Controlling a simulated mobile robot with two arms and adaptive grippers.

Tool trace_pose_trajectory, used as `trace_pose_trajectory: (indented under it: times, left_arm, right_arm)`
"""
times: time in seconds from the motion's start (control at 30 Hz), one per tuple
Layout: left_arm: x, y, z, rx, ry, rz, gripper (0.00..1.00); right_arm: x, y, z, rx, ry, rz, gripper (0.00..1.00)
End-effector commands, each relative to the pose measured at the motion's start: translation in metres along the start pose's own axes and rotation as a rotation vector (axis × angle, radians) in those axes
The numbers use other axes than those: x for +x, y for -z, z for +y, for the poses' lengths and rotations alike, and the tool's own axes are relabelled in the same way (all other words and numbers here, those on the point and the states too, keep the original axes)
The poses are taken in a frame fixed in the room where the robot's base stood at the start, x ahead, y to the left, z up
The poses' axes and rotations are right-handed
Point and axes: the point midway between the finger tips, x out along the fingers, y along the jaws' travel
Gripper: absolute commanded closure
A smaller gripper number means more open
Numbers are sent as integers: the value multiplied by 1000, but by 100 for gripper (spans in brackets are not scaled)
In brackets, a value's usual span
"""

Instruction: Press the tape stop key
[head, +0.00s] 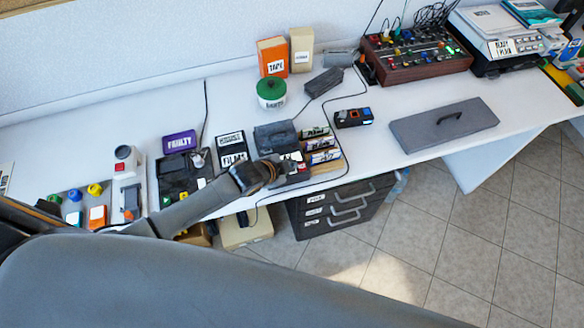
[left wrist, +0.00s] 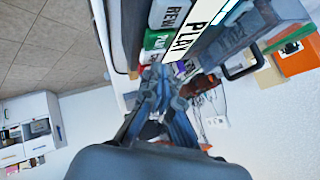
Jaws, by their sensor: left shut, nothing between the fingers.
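My left gripper (head: 291,172) is at the player's front side in the head view. Its fingers (left wrist: 162,82) are closed together and empty, just below the labels in the wrist view. Contact with a key cannot be told.
Small labelled boxes (head: 322,146) stand right of the player. A FILMS sign (head: 233,150) and a black device (head: 184,176) are to its left. A green-lidded tin (head: 271,93) stands behind. A grey lidded panel (head: 443,124) lies right. Drawers (head: 338,210) are under the table.

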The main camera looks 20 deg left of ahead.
Motion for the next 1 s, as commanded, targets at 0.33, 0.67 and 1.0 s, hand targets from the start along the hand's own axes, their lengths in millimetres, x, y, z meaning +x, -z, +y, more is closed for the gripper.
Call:
trace_pose_trajectory:
  times: [0.33, 0.67, 1.0]
  left_arm:
    - [0, 0, 0, 0, 1, 1, 100]
    - [3, -1, 2, 0, 1, 2, 100]
    - [6, -4, 4, 0, 1, 2, 100]
  right_arm:
    - [0, 0, 0, 0, 0, 0, 60]
    - [2, 0, 0, 0, 0, 0, 60]
    - [4, 0, 0, 0, 0, 0, 60]
